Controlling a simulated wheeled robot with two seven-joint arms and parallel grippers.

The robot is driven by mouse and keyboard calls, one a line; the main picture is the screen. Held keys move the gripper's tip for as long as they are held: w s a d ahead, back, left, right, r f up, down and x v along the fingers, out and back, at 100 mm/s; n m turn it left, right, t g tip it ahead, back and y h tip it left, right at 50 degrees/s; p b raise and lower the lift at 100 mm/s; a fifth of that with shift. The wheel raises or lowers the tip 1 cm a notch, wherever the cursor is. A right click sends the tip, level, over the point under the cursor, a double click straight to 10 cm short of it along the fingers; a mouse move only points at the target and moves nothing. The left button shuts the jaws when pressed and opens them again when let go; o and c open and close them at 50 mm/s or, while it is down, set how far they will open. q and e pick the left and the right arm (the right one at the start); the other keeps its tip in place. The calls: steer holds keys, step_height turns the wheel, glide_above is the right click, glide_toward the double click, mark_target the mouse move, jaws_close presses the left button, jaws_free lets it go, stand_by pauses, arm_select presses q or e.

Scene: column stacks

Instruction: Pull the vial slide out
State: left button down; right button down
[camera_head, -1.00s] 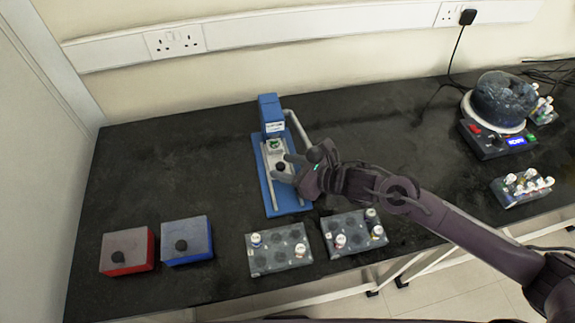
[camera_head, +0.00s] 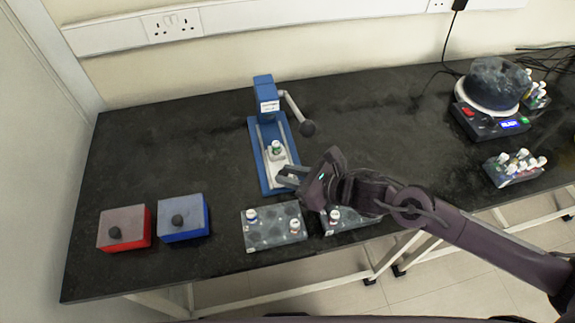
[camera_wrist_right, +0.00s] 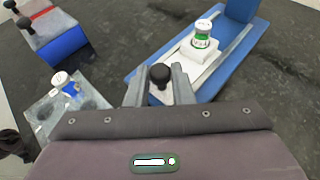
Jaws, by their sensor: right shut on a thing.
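The vial slide (camera_head: 278,161) is a pale carriage on the blue base (camera_head: 255,152) of the press. It carries an upright vial (camera_head: 276,148) with a white cap and green label. In the right wrist view the slide (camera_wrist_right: 199,55), the vial (camera_wrist_right: 201,36) and its round black knob (camera_wrist_right: 159,75) show clearly. My right gripper (camera_head: 288,176) is at the near end of the base, its fingers closed on either side of the knob. The vial stands on the near part of the rails, in front of the press head (camera_head: 265,92). My left gripper is not in view.
A lever with a black ball (camera_head: 307,128) sticks out right of the press. Two vial racks (camera_head: 262,232) (camera_head: 345,221) lie in front. A red box (camera_head: 124,230) and a blue box (camera_head: 183,218) stand at left. A stirrer device (camera_head: 490,121) and another rack (camera_head: 514,167) are at right.

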steer(key=shift+s, duration=0.35)
steer(key=shift+f, duration=0.1)
steer(key=c, duration=1.3)
jaws_free()
steer(key=shift+d, duration=0.2)
steer(key=b+v, duration=0.1)
steer(key=v, duration=0.4)
steer(key=shift+s+d, duration=0.2)
steer(key=shift+d, duration=0.15)
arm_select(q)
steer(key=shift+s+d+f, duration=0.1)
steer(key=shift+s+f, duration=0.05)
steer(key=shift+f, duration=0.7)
arm_select(e)
steer(key=shift+s+d+r, duration=0.5)
steer(key=shift+d+r, duration=0.1)
steer(key=shift+d, duration=0.1)
